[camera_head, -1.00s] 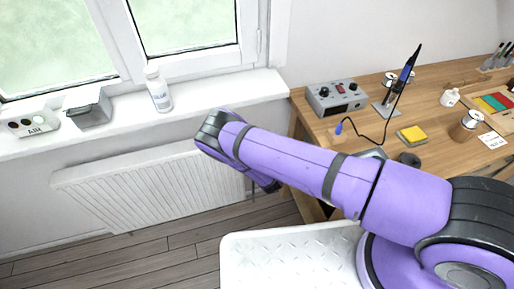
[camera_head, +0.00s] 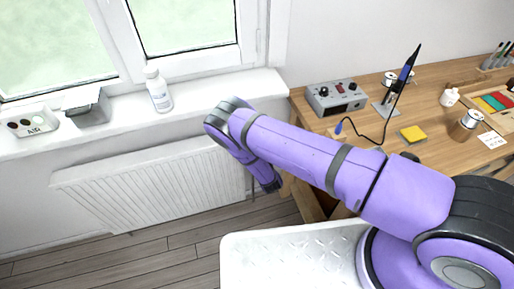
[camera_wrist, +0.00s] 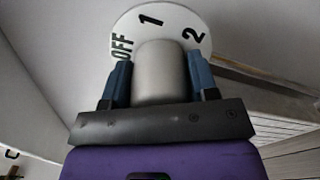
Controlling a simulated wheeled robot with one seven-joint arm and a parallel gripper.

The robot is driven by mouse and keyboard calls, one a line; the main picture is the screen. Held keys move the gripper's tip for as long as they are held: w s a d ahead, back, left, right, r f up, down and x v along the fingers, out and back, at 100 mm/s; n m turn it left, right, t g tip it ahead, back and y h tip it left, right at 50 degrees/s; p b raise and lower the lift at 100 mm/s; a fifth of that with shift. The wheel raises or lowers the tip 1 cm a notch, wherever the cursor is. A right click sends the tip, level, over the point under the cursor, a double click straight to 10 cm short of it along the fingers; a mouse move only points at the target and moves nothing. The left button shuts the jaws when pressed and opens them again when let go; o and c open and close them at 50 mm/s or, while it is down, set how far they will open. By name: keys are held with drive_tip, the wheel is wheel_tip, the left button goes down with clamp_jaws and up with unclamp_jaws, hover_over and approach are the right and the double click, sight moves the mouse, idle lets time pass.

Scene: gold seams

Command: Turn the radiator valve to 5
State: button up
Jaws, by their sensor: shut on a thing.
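The radiator valve shows close up in the wrist view as a grey cylindrical knob (camera_wrist: 160,68) in front of a white round dial (camera_wrist: 172,36). The dial's OFF mark is at the left, 1 near the top and 2 at the right; the 5 and any pointer are hidden. My gripper (camera_wrist: 160,82) has its two blue fingers on either side of the knob and is shut on it. In the head view the white radiator (camera_head: 150,185) stands below the window sill.
The sill (camera_head: 215,93) holds a white bottle (camera_head: 158,92), a grey box (camera_head: 90,108) and an air monitor (camera_head: 30,122). A wooden workbench (camera_head: 375,140) with a soldering station (camera_head: 336,97) stands to the right, its near leg close to my arm. The floor before the radiator is clear.

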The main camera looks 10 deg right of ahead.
drive_tip(key=o, duration=0.9)
drive_tip(key=s, duration=0.3)
drive_tip(key=s+d, duration=0.1)
drive_tip(key=s, duration=0.3)
drive_tip(key=s+d, duration=0.1)
drive_tip(key=s, duration=0.2)
drive_tip(key=shift+s+d, duration=0.1)
drive_tip(key=shift+s, duration=0.25)
